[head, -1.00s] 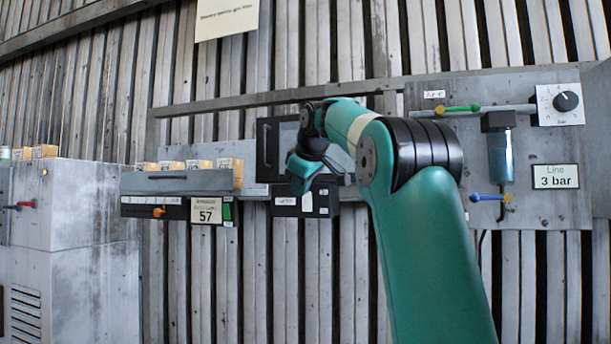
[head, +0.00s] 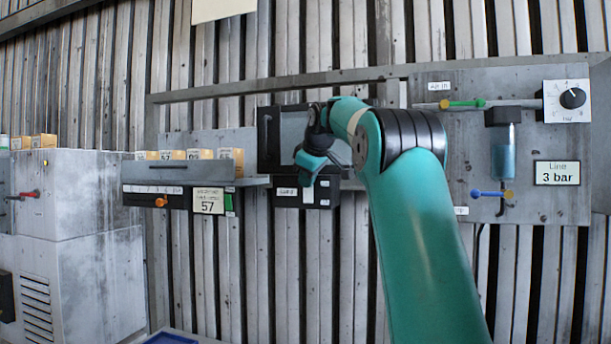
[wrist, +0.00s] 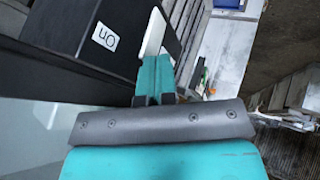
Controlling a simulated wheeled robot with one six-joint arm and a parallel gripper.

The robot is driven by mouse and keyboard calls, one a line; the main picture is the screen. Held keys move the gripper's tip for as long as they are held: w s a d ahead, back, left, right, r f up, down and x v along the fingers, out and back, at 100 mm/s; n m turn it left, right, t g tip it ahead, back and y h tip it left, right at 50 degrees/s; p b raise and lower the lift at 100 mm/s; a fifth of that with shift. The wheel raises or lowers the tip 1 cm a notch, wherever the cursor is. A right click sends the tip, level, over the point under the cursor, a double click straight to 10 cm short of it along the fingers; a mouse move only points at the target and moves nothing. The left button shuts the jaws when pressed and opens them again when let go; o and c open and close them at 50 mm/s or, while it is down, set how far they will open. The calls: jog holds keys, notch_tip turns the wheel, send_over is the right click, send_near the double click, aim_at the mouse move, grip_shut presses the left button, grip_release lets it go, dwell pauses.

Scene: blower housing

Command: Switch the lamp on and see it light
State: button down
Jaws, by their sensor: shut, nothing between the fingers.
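A black box (head: 290,190) with white labels is on the wall, below a dark-framed unit (head: 268,140). In the wrist view a black box face (wrist: 85,35) carries a white label reading "ON" (wrist: 105,36), turned in the picture. My gripper (head: 308,176) is in front of the black box in the head view and hides part of it. In the wrist view my gripper (wrist: 155,65) has its teal fingers together, empty, close to a white strip (wrist: 152,32) at the box's edge. I cannot tell whether they touch. No lit lamp can be made out.
To the left is a shelf (head: 175,172) with small yellowish boxes and a "57" card (head: 209,201). A grey cabinet (head: 85,190) stands further left. To the right is a panel (head: 540,215) with valves and a dial (head: 572,98). A blue tray (head: 170,339) shows at the bottom.

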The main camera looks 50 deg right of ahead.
jog(key=shift+w+d+r, duration=0.1)
jog(key=shift+d+r, duration=0.1)
jog(key=shift+r, duration=0.1)
jog(key=shift+d+r, duration=0.1)
jog(key=shift+r, duration=0.05)
jog(key=shift+r+p, duration=0.8)
jog(key=shift+f, duration=0.1)
